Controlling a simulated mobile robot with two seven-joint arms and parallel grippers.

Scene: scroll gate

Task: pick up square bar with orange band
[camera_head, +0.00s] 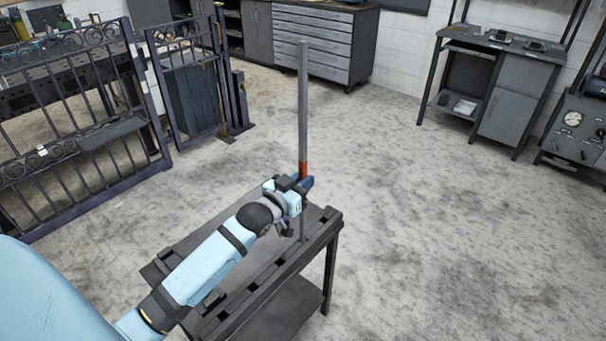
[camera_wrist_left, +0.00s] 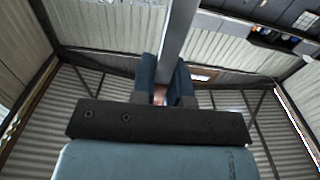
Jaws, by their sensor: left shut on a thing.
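The square bar (camera_head: 303,100) is a long grey metal bar with an orange band (camera_head: 303,168). It stands upright over the right end of the dark workbench (camera_head: 332,226). My left gripper (camera_head: 303,182) is shut on the bar at or just below the orange band. In the left wrist view the bar (camera_wrist_left: 178,40) passes between the two blue fingers (camera_wrist_left: 165,88). Its lower end shows near the slotted bench top, and I cannot tell whether it touches. My right gripper is not in view.
Dark scroll gate panels (camera_head: 75,125) stand at the left. A drawer cabinet (camera_head: 318,45) is at the back wall. A shelf desk (camera_head: 515,90) and a machine bench (camera_head: 578,130) are at the right. The concrete floor (camera_head: 430,220) right of the workbench is clear.

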